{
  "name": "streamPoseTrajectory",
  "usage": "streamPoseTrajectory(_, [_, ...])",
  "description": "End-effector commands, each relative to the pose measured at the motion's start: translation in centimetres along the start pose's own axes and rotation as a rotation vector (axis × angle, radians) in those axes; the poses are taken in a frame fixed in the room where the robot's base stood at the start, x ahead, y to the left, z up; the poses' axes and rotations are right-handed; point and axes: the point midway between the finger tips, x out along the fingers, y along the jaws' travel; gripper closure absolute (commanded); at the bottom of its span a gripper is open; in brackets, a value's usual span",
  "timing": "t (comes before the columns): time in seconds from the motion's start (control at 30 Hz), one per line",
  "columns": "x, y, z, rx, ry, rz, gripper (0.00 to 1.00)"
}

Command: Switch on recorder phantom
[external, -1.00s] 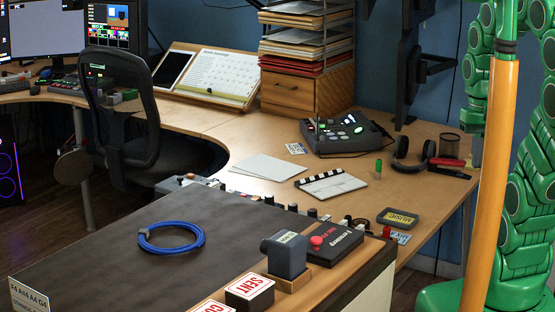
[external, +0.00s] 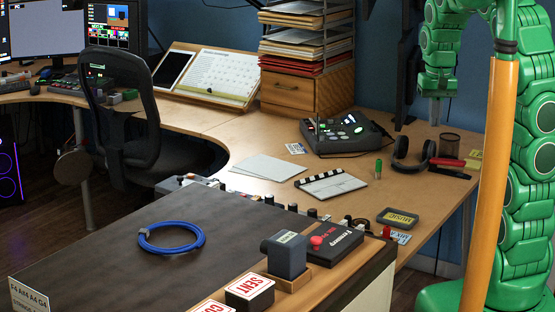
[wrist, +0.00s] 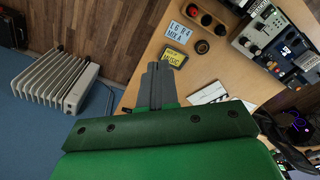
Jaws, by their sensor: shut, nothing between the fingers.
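I cannot tell for sure which device is the recorder. A dark grey console with lit green and white buttons (external: 345,133) sits on the wooden desk, left of my gripper (external: 435,117) in the external view. In the wrist view, grey devices with knobs (wrist: 262,28) and a small lit screen (wrist: 286,50) stand at the upper right. No switch marked phantom is legible. My gripper, seen in the wrist view too (wrist: 157,68), is shut and empty. It hangs fingers-down above the desk's back right part, apart from all these devices.
Headphones (external: 413,160), a mesh cup (external: 449,145) and a green marker (external: 378,168) stand near my gripper. A clapperboard (external: 330,185) and a MUSIC case (external: 397,218) lie further forward. A wooden drawer unit (external: 300,90) with paper trays stands behind. A white radiator (wrist: 52,80) is on the floor.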

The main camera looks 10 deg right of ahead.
Motion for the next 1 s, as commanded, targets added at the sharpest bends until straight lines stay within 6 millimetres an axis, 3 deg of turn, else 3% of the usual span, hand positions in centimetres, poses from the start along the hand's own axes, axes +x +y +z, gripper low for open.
streamPoseTrajectory(0.47, [1.4, -4.5, -9.3, -0.135, 0.06, 0.034, 1.0])
streamPoseTrajectory(1.0, [4.8, -12.4, -17.9, -0.324, 0.119, 0.047, 1.0])
